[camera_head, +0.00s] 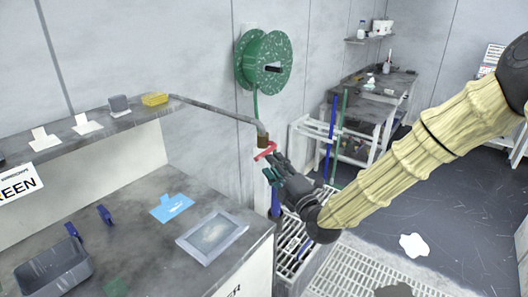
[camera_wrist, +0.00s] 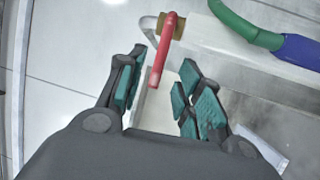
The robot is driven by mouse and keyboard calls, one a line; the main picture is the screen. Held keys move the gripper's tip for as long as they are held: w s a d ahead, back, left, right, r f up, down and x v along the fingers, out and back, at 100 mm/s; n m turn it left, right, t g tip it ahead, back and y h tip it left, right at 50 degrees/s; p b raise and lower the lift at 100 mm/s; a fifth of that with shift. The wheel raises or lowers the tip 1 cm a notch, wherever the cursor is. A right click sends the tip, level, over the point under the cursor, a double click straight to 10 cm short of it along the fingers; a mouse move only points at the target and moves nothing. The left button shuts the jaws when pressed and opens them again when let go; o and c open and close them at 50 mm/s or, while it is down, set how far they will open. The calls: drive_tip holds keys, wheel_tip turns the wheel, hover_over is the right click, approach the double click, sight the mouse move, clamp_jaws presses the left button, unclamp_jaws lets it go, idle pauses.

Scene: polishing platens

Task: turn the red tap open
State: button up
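The red tap handle (camera_head: 265,151) is a small bent lever below a brass fitting (camera_head: 262,141) at the end of a grey pipe. In the wrist view the red lever (camera_wrist: 162,50) points down from the brass fitting (camera_wrist: 172,26), its free end lying in the picture between my finger pads. My gripper (camera_head: 274,167) is just below the tap in the head view. In the wrist view my gripper (camera_wrist: 158,88) is open, with green pads on both sides and a visible gap around the lever. I cannot tell whether either pad touches it.
A green hose reel (camera_head: 264,62) hangs on the wall above the tap. The grey counter (camera_head: 140,232) with a tray (camera_head: 212,236) and a grey bin (camera_head: 52,270) stands to the left. A blue pole (camera_head: 330,135) and white frame stand behind my gripper. A floor grate (camera_head: 350,275) lies below.

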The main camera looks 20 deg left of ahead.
sight(264, 152)
drive_tip(key=p+x, duration=0.1)
drive_tip(key=x, duration=0.5)
drive_tip(key=shift+w+a+p, duration=0.15)
drive_tip(key=shift+w+p, duration=0.05)
drive_tip(key=shift+p, duration=0.15)
clamp_jaws()
